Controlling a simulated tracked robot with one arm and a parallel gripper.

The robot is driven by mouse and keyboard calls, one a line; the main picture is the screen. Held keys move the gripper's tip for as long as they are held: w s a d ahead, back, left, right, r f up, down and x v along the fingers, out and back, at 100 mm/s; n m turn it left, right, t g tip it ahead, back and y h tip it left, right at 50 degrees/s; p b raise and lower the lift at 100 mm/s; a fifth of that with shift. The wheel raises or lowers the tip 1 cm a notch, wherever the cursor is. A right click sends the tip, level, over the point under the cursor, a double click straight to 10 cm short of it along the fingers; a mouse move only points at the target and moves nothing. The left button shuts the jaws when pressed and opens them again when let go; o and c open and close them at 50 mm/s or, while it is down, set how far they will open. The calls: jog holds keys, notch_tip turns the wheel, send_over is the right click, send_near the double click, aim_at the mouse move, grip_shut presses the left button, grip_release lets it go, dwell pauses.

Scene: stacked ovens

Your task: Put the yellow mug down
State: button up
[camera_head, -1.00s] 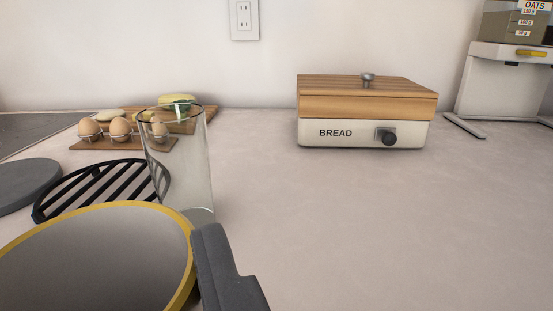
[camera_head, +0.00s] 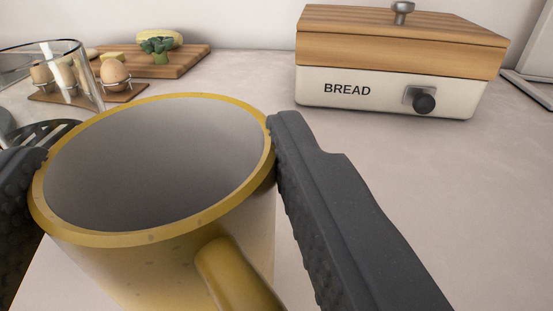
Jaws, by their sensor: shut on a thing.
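The yellow mug (camera_head: 150,240) fills the lower left of the view, with a yellow rim, a grey inside that looks empty and a handle (camera_head: 235,275) facing me. My gripper (camera_head: 158,150) is shut on the mug, with one dark finger on each side of it. The mug is roughly upright, its rim slightly tilted in the picture. Its base is out of view, so I cannot tell whether it touches the counter (camera_head: 380,160).
A bread box (camera_head: 385,90) with a wooden lid stands behind right. A clear glass (camera_head: 85,80), an egg holder (camera_head: 115,85) and a wooden board (camera_head: 180,62) with vegetables are behind left. A black slatted trivet (camera_head: 45,130) is partly hidden at left. Counter right of the mug is clear.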

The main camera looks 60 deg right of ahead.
jog(key=shift+w+d, duration=0.1)
jog(key=shift+d, duration=1.05)
notch_tip(320, 180, down, 4)
jog(key=shift+r+b, duration=0.1)
jog(key=shift+b, duration=0.45)
jog(key=o, duration=1.2)
jog(key=shift+c, duration=0.2)
jog(key=shift+a, duration=0.1)
jog(key=b+v, duration=0.7)
jog(key=v, duration=0.4)
jog(key=shift+s+a, duration=0.25)
jog(key=shift+s, duration=0.05)
